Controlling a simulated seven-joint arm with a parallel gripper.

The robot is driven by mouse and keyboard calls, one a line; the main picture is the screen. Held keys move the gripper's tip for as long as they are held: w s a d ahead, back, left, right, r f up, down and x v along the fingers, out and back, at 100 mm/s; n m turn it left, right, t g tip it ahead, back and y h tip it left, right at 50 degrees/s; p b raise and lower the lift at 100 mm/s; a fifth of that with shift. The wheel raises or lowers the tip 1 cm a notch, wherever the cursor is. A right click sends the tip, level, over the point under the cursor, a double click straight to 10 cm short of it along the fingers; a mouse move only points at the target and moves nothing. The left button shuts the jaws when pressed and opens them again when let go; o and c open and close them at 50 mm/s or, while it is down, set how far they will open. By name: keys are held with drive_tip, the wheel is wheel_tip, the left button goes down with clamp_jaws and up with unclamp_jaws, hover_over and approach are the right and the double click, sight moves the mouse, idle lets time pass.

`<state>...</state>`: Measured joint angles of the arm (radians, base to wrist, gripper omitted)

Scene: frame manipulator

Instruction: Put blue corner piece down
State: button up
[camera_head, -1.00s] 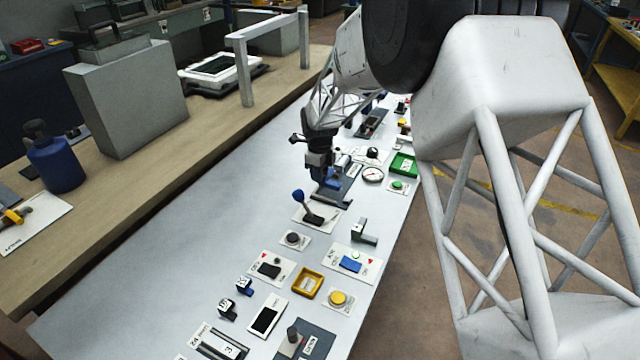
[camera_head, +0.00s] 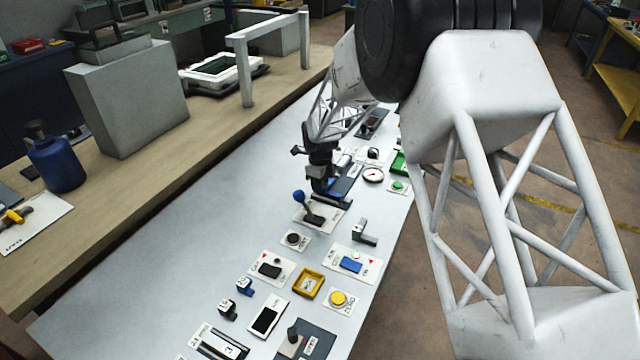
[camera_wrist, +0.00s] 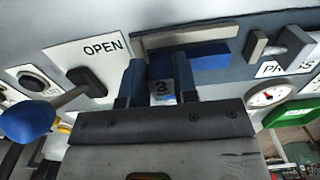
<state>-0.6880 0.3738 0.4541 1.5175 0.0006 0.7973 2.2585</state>
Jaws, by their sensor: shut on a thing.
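My gripper (camera_head: 322,187) is low over the white table, close to the grey plate (camera_head: 345,187) behind the blue-knobbed lever. In the wrist view, my gripper (camera_wrist: 160,85) is shut on the blue corner piece (camera_wrist: 161,72). A pale face marked 3 shows between the two blue fingers. A blue bar (camera_wrist: 210,58) extends right from behind the fingers, along a grey raised strip (camera_wrist: 185,37) on the plate. I cannot tell whether this bar belongs to the held piece, or whether the piece touches the plate. The fingers hide part of the piece.
The lever's blue knob (camera_head: 298,195) stands close to my gripper; its OPEN plate (camera_wrist: 85,62) lies left in the wrist view. A round gauge (camera_head: 373,174) and green tray (camera_wrist: 294,107) are to the right. The table's left side (camera_head: 190,240) is clear.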

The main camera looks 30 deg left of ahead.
drive_tip(key=shift+f, duration=0.15)
drive_tip(key=o, duration=0.9)
drive_tip(key=shift+o, duration=0.2)
drive_tip(key=shift+r, duration=0.2)
wheel_tip(320, 180, up, 12)
idle(0.7)
